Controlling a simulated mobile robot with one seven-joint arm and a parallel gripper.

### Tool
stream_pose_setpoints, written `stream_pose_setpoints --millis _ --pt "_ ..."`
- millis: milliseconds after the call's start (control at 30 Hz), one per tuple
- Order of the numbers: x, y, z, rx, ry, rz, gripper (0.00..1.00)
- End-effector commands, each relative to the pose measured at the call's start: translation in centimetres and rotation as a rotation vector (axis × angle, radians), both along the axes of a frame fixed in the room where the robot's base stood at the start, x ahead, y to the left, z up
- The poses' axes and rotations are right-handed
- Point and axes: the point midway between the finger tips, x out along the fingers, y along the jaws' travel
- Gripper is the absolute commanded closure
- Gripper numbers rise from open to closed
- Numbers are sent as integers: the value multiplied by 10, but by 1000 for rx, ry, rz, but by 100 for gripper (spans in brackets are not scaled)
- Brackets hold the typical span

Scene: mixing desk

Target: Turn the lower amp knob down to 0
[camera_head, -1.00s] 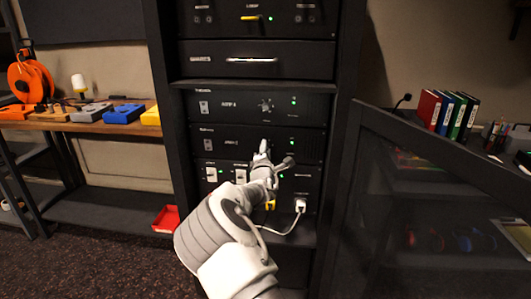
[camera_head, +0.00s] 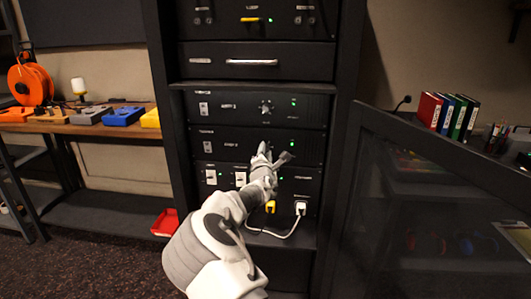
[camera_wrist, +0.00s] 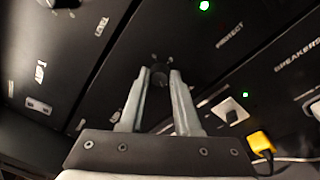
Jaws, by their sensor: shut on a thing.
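The lower amp (camera_head: 228,142) is a black rack unit with a green light, in the middle of the head view. Its small dark knob (camera_wrist: 159,75) shows in the wrist view, with marks around it. My gripper (camera_wrist: 161,82) has its two grey fingers on either side of the knob and is shut on it. In the head view my gripper (camera_head: 272,155) reaches the right half of the lower amp and hides the knob. The knob's pointer and setting cannot be read.
The upper amp (camera_head: 230,106) with its own knob (camera_head: 266,107) sits just above. The breaker panel (camera_head: 226,177) with white switches, a yellow plug (camera_head: 270,207) and a white plug (camera_head: 300,207) lies below. A dark open door (camera_head: 420,210) stands to the right.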

Motion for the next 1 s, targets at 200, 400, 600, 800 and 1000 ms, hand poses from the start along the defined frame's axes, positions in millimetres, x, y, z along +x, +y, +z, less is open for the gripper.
stream_pose_setpoints --millis 200,400,600,800,1000 --pt "0 0 1 0 -3 1 40" --pt "0 0 1 0 -1 0 39" --pt "-4 0 1 1 -1 1 39" --pt "-24 -1 2 1 -1 1 39" --pt "-57 -2 2 0 0 1 39"
